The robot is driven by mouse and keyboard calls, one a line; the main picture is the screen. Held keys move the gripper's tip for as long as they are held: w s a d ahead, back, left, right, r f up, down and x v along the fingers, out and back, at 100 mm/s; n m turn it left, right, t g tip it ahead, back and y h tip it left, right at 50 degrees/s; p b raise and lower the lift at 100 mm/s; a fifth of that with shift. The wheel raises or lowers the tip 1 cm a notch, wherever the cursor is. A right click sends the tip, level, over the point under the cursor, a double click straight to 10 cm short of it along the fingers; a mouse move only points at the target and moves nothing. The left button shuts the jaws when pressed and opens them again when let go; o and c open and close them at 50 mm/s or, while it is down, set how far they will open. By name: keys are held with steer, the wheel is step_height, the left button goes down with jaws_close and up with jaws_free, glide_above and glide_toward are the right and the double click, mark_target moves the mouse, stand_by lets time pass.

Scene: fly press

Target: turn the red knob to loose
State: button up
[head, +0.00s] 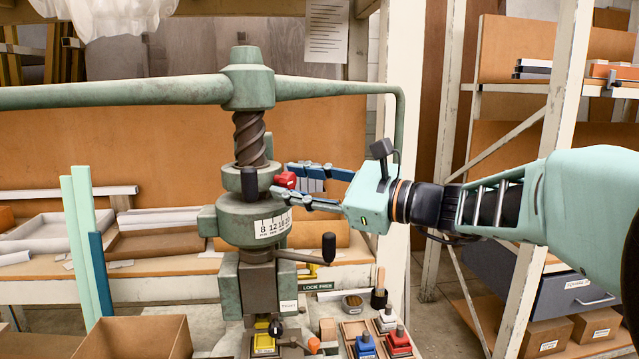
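The red knob (286,180) sits on the right side of the green fly press (240,222), just above its numbered scale ring (272,227). My gripper (282,180) reaches in from the right, one finger above the knob and one below it. The knob lies between the fingertips, and the lower finger covers some of the area beneath it. The fingers are apart, but whether both pads press on the knob cannot be made out. A black upright handle (249,183) stands just left of the knob.
A black-knobbed lever (328,248) juts right below my gripper, over a LOCK FREE label (317,287). The press's long arm (120,92) runs across above, bending down at right. Blue, red and white blocks (397,342) stand at the base. A cardboard box (135,338) is front left.

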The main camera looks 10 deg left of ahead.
steer(key=shift+d, duration=0.15)
steer(key=v, duration=1.1)
steer(key=shift+s+d, duration=0.25)
steer(key=shift+d, duration=0.1)
